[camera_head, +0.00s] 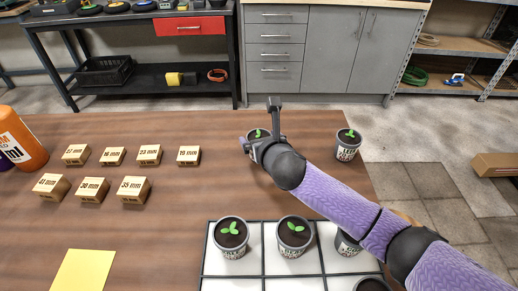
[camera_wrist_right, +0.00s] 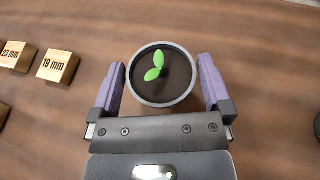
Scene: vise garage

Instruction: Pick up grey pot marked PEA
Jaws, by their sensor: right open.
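My right gripper (camera_head: 262,128) is open at the far side of the table, around or just above a grey pot (camera_wrist_right: 163,75) with dark soil and a green two-leaf seedling. In the right wrist view the pot lies between the two purple fingers, with a narrow gap on each side. The pot is partly hidden behind the gripper in the head view, and its label cannot be read. Another grey pot (camera_head: 347,147) stands to its right; its lettering is too small to read surely. I cannot tell which pot is marked PEA. My left gripper is out of view.
A white gridded tray (camera_head: 233,285) at the front holds several similar pots, some partly hidden by my right arm. The table's middle is clear.

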